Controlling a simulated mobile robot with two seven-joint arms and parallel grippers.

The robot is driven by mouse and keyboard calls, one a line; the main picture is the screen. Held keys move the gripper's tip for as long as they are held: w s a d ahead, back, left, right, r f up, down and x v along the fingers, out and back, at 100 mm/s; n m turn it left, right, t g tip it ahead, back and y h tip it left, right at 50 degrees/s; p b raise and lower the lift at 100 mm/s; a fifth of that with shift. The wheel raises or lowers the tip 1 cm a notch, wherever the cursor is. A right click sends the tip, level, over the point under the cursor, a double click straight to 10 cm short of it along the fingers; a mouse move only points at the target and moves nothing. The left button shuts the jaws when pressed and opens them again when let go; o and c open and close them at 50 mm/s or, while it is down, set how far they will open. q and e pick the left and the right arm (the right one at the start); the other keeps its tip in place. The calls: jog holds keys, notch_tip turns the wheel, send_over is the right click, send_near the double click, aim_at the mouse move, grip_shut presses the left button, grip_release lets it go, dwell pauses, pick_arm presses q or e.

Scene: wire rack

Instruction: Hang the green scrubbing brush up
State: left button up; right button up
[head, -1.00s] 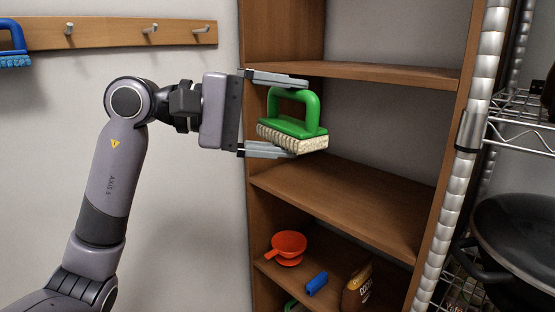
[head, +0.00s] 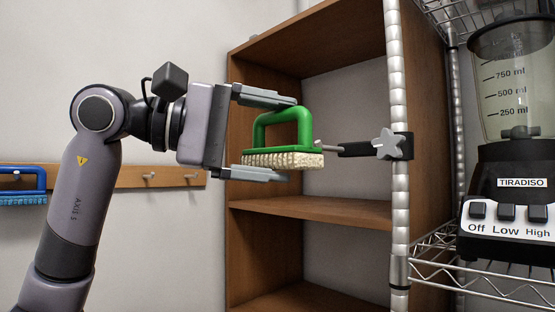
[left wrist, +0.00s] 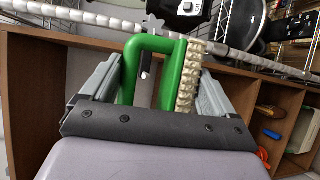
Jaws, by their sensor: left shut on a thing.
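The green scrubbing brush (head: 303,128) is in my left gripper (head: 290,140), shut on it with one finger above the handle and one below the bristles. Its handle loop is up and its pale bristles face down. In the left wrist view the brush (left wrist: 178,75) sits between the fingers of my left gripper (left wrist: 155,80). A metal hook (head: 328,146) on a black arm, clamped to the rack post with a star knob (head: 389,144), points at the brush's right side. I cannot tell if its tip touches or enters the loop. My right gripper is not in view.
A wooden shelf unit (head: 312,207) stands behind the brush. The wire rack's post (head: 398,210) is at the right, with a blender (head: 508,185) on its shelf. A wooden hook rail (head: 130,177) with a blue brush (head: 22,198) is on the left wall.

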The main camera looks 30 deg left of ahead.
aim_at(319, 145)
pick_arm(q)
jog(key=shift+w+d, duration=0.2)
jog(key=shift+w, duration=0.65)
jog(key=shift+w+d+f+p, duration=0.1)
jog(key=shift+w+d+p, duration=0.25)
jog(key=shift+w, duration=0.5)
jog(key=shift+w+d+f+p, duration=0.1)
jog(key=shift+w+d+p, duration=0.25)
jog(key=shift+w, duration=0.45)
jog(key=shift+w+d+p, duration=0.25)
jog(key=shift+w+p, duration=0.1)
jog(key=shift+w, duration=0.5)
jog(key=shift+w, duration=0.15)
jog(key=shift+w+d+f+p, duration=0.1)
jog(key=shift+w+d+p, duration=0.15)
jog(key=shift+w+p, duration=0.3)
jog(key=shift+w+d+f+p, duration=0.1)
jog(key=shift+w+d+p, duration=0.25)
jog(key=shift+w, duration=0.3)
jog(key=shift+a, duration=0.1)
jog(key=shift+r, duration=0.1)
